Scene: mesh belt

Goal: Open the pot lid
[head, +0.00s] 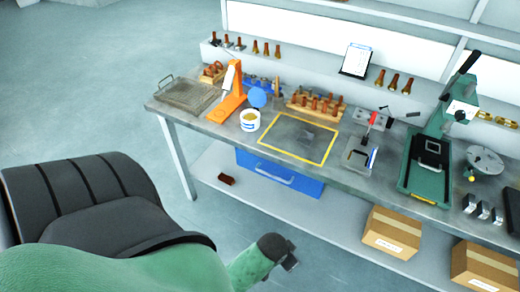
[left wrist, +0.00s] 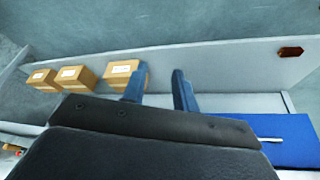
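The white pot (head: 250,121) stands upright on the left half of the workbench, with grainy yellow-brown contents visible through its open top. A round blue lid (head: 258,97) stands steeply tilted at the pot's back edge; whether it is hinged to the pot I cannot tell. My left gripper (head: 289,262) is low in front of the bench, well apart from the pot and lid. In the left wrist view its two blue fingers (left wrist: 159,88) are spread with nothing between them. Pot and lid are not in that view. My right gripper is in neither view.
An orange stand (head: 229,103) is close left of the pot, and a yellow-framed mat (head: 299,139) lies to its right. A wire tray (head: 187,93) and a green press (head: 430,165) also occupy the bench. A blue drawer (head: 279,175) hangs below; boxes (head: 392,232) sit on the lower shelf.

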